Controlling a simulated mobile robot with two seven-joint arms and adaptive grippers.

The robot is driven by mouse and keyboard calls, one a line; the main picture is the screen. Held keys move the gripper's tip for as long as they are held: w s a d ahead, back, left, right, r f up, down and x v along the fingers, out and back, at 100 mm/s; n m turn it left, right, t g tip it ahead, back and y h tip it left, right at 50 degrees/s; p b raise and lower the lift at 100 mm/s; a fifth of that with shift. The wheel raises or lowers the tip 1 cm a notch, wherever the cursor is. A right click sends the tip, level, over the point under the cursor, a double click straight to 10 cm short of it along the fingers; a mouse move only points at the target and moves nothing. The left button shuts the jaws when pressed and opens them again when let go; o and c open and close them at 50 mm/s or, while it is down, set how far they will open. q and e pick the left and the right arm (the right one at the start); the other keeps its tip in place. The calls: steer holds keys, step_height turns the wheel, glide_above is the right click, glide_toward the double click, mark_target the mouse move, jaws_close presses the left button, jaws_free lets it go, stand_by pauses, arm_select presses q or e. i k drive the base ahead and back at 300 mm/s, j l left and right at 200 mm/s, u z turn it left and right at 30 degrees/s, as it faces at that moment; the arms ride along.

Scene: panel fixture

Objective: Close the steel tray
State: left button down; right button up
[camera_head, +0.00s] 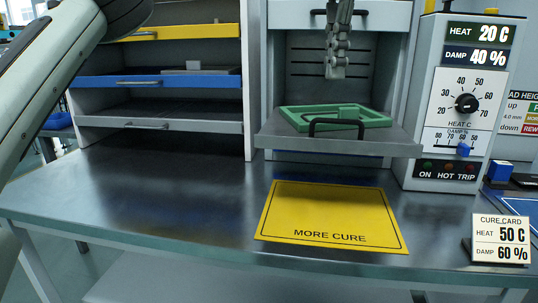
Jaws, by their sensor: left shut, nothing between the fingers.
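A steel tray (275,143) with a black handle (336,124) on its front is pulled out of the open middle chamber. A green frame (290,117) with a small green block at its middle lies on it. My left gripper (335,73) hangs pointing down in front of the chamber opening, above the tray, clear of the frame and the handle. It is shut and empty. My right gripper is not in view.
A white door panel with a black handle (318,12) is above the opening. A rack at left holds yellow, blue and grey (190,125) fronted trays. A control box (440,178) stands at right. A yellow MORE CURE mat (330,212) and cure card (501,240) are on the bench.

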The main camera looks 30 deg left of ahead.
mark_target(277, 133)
steer(key=k, duration=0.9)
